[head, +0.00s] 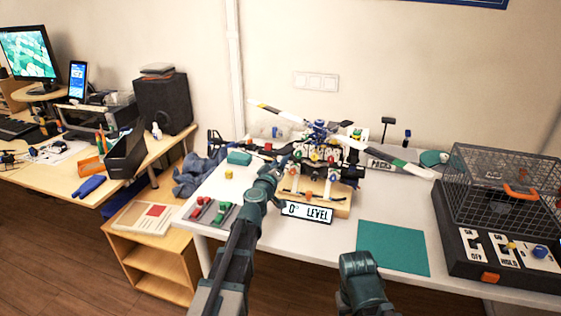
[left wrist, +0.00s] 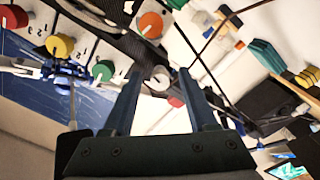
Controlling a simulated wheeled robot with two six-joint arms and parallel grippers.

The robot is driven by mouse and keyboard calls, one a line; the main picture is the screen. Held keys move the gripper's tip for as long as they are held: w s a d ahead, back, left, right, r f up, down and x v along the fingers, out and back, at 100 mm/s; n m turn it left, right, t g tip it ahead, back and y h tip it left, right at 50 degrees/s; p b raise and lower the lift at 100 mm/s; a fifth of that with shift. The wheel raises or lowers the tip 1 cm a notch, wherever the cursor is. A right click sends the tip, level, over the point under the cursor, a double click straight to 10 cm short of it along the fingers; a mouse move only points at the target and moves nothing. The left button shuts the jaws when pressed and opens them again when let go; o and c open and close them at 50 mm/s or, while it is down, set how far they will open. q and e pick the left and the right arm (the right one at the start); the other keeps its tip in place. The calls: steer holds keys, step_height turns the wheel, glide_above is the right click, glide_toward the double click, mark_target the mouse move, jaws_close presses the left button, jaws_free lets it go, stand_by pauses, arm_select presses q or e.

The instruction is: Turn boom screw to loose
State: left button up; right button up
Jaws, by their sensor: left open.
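The model helicopter (head: 312,155) stands on a wooden base (head: 335,200) with a "0° LEVEL" sign (head: 307,212) at its front. My left gripper (head: 272,172) reaches in at the left of its body. In the left wrist view my left gripper (left wrist: 159,72) is open. A small pale round knob (left wrist: 160,79) shows between its fingers, with a gap on either side. I cannot tell for sure that this knob is the boom screw. Only a dark link of my right arm shows in the head view; its fingers are not visible.
A teal mat (head: 393,248) lies front right, beside a black switch box with a wire cage (head: 505,185). Red and green parts trays lie front left.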

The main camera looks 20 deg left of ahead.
arm_select(q)
jaws_close()
stand_by(0.3)
steer(key=shift+n, duration=0.8)
jaws_free()
